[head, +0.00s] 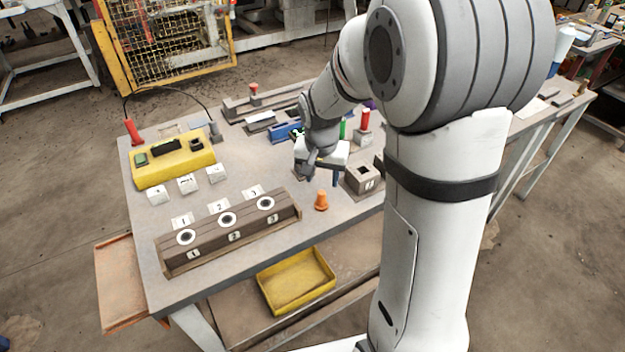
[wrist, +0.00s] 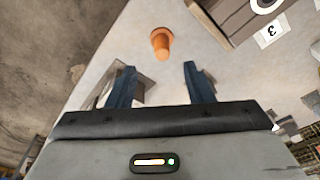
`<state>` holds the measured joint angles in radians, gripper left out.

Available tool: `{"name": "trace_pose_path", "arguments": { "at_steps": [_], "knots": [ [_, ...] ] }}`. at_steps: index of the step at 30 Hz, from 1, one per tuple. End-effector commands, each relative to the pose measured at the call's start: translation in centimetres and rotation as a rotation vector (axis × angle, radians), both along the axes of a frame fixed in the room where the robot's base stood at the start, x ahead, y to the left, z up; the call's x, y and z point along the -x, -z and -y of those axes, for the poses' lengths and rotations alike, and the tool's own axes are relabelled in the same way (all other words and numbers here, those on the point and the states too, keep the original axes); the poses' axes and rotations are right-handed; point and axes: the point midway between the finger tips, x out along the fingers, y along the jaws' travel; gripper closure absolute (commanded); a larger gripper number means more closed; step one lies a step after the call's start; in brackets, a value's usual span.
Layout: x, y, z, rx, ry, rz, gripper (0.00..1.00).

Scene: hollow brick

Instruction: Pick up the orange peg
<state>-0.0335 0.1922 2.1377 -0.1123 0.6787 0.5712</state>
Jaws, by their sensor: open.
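The orange peg (head: 321,200) stands on the table, to the right of the long brown block with numbered holes. In the wrist view the orange peg (wrist: 161,42) shows beyond the fingertips, roughly midway between them. My gripper (head: 323,178) is above the table, behind the peg in the head view. In the wrist view my gripper (wrist: 158,72) has its two blue fingers apart with nothing between them. The peg is not touched by the fingers.
The brown block (head: 230,235) has holes marked 1, 2 and 3. A grey hollow block (head: 362,180) stands right of the peg. A yellow box (head: 172,160) and small white cubes stand at the left. Red (head: 364,119) and green pegs stand behind my gripper. A yellow tray (head: 296,281) lies below.

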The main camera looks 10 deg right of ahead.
Motion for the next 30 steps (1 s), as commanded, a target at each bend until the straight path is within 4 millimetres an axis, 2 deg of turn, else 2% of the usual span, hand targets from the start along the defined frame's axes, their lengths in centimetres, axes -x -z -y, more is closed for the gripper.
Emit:
{"name": "trace_pose_path", "arguments": {
  "at_steps": [5, 21, 30],
  "knots": [
    [-1.0, 1.6, -0.1, 0.000, 0.022, -0.006, 0.53],
    [-1.6, 8.0, 0.4, 0.001, 0.020, -0.006, 0.53],
    [-1.7, 8.6, 0.4, 0.000, 0.019, -0.003, 0.53]
  ]
}}
